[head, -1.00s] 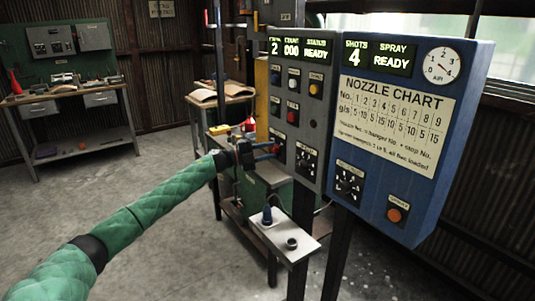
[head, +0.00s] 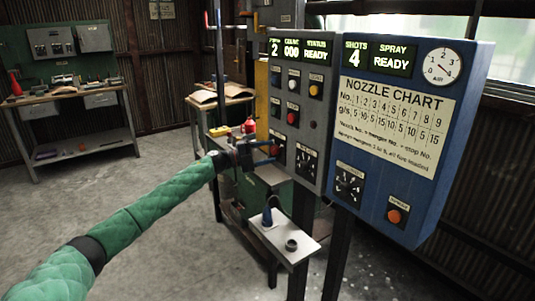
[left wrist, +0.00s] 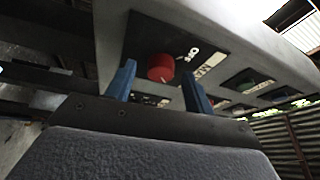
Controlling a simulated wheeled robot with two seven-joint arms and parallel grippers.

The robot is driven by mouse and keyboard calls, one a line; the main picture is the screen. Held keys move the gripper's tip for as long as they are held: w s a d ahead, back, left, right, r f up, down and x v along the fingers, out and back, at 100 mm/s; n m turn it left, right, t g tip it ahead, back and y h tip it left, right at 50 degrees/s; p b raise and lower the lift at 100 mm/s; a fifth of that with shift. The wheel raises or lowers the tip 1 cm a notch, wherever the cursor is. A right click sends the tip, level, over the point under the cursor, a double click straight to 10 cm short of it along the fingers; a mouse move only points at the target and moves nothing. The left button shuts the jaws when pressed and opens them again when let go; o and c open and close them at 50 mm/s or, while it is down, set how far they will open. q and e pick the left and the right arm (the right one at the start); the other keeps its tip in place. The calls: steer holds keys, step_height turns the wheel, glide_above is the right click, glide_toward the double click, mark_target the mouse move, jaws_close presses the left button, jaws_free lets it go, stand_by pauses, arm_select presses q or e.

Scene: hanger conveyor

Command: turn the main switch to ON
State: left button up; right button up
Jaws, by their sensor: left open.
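The main switch is a red round knob (left wrist: 160,67) on a dark plate marked MAIN in the left wrist view. White lettering stands beside the knob, and I cannot read its setting for certain. My left gripper (left wrist: 158,90) is open, its two blue fingers on either side of the knob in the picture. I cannot tell whether they touch it. In the head view my left gripper (head: 271,152) is at the lower left of the grey control panel (head: 316,110), mostly covering the knob. My right gripper is out of view.
A blue cabinet (head: 462,140) with a nozzle chart stands right of the grey panel. A workbench (head: 100,95) stands at the far left. The floor at left is clear.

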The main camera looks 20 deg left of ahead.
arm_select(q)
steer(key=b+v, duration=0.1)
steer(key=v, duration=0.6)
steer(key=shift+a+b, duration=0.15)
steer(key=shift+b, duration=0.25)
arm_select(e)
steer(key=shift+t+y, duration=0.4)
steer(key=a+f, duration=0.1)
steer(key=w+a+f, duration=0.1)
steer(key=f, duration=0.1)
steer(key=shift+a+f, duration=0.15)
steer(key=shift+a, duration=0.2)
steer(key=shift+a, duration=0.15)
